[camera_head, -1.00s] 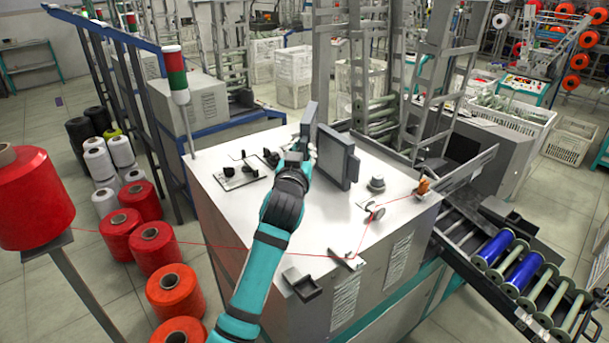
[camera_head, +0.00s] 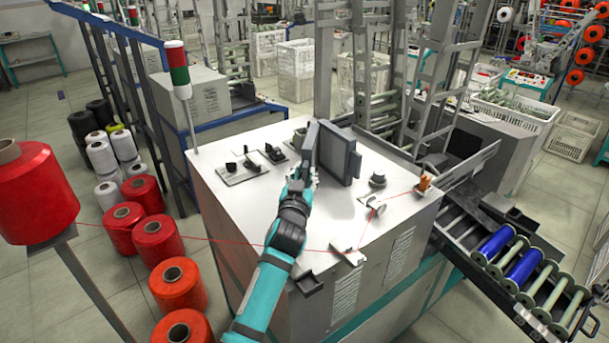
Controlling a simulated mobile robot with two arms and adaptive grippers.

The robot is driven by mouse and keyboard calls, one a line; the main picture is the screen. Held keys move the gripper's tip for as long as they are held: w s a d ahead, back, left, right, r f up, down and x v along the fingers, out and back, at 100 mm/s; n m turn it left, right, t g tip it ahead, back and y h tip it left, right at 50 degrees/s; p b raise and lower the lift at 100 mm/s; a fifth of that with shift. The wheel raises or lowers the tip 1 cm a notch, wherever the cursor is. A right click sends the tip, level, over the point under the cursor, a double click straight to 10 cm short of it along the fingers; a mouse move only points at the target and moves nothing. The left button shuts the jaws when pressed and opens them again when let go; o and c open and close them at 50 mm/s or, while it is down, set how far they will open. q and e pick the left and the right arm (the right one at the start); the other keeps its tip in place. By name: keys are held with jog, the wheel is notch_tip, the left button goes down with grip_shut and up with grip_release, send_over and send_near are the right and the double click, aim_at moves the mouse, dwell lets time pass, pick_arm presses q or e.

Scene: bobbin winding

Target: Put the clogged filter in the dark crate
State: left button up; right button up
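Just right of the panel stands a dark grey square housing (camera_head: 339,155). Whether panel and housing touch is unclear. I cannot make out a dark crate for certain. My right gripper is not in view.
Small dark fittings (camera_head: 240,168) sit left of the panel and a knob (camera_head: 377,180) to the right. A red thread runs from the red cone (camera_head: 38,195) across my arm to a guide (camera_head: 348,252). Blue bobbins (camera_head: 497,243) lie on the right rack.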

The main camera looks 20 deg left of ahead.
pick_arm(q)
jog(key=shift+o, duration=1.4)
